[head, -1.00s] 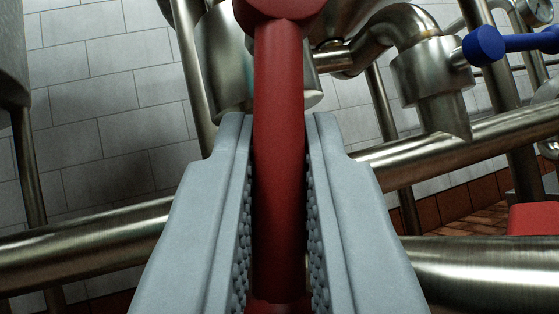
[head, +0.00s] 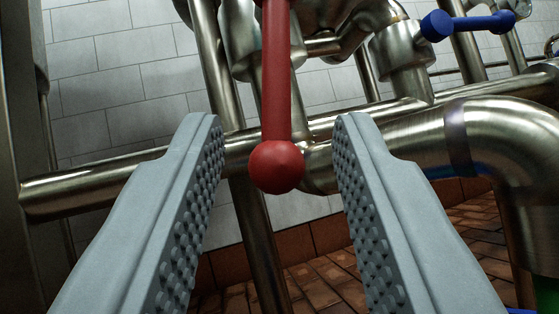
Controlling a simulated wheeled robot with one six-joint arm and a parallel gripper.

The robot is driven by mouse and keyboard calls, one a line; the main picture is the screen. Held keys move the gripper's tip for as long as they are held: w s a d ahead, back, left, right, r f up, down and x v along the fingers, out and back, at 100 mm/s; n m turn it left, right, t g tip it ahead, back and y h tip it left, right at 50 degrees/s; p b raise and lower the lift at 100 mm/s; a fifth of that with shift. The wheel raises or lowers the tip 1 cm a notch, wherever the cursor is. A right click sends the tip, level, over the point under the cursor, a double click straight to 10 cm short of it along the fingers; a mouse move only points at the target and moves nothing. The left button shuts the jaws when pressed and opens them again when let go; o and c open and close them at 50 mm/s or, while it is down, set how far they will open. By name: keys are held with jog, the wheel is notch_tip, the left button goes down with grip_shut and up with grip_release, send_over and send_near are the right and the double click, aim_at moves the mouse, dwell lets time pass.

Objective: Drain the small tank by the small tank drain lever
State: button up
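A red lever (head: 276,85) with a round ball end (head: 276,167) hangs down from a steel valve body at the top of the view. My gripper (head: 275,130) is open, with one grey ridged finger on each side of the lever. The ball end is between the fingers with clear gaps on both sides, and neither finger appears to touch it. The top of the lever is cut off by the picture edge. No label shows which tank it serves.
A blue lever (head: 470,24) sits on a valve at the upper right. Steel pipes (head: 110,180) cross behind the lever, and a thick bent pipe (head: 500,130) fills the right. A tiled wall (head: 110,60) stands behind; brick-coloured floor tiles (head: 325,280) show below.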

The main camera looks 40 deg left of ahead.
jog(key=v, duration=1.1)
